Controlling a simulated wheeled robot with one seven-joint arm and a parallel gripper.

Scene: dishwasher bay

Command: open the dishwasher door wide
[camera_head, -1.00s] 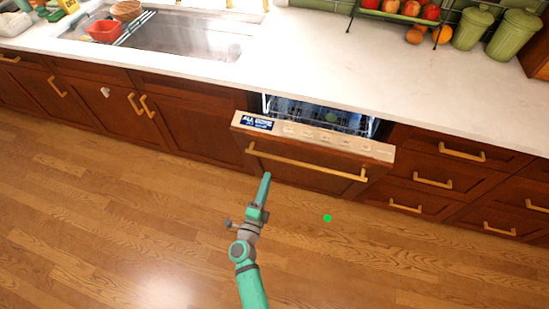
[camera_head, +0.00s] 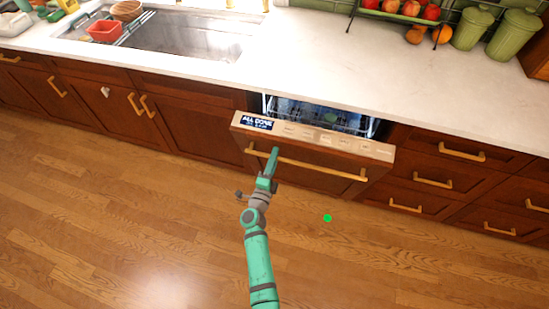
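The dishwasher door (camera_head: 305,170) is a wooden panel tilted partly open at its top. A pale control strip (camera_head: 312,137) with a blue sign reading "ALL DONE" runs along its top edge. A long brass handle (camera_head: 320,168) crosses the door below the strip. Part of a rack (camera_head: 320,113) with dishes shows through the gap behind the door. My gripper (camera_head: 274,151) is green and points up at the left part of the handle, overlapping it in the picture. I cannot tell whether it touches the handle or whether its fingers are apart.
Drawers (camera_head: 440,178) stand right of the dishwasher and cabinets (camera_head: 130,110) stand left, all with brass handles. A white countertop (camera_head: 330,60) runs above, with a sink (camera_head: 170,35) at left. The wooden floor (camera_head: 400,265) in front is clear, with a green dot (camera_head: 327,218) showing on it.

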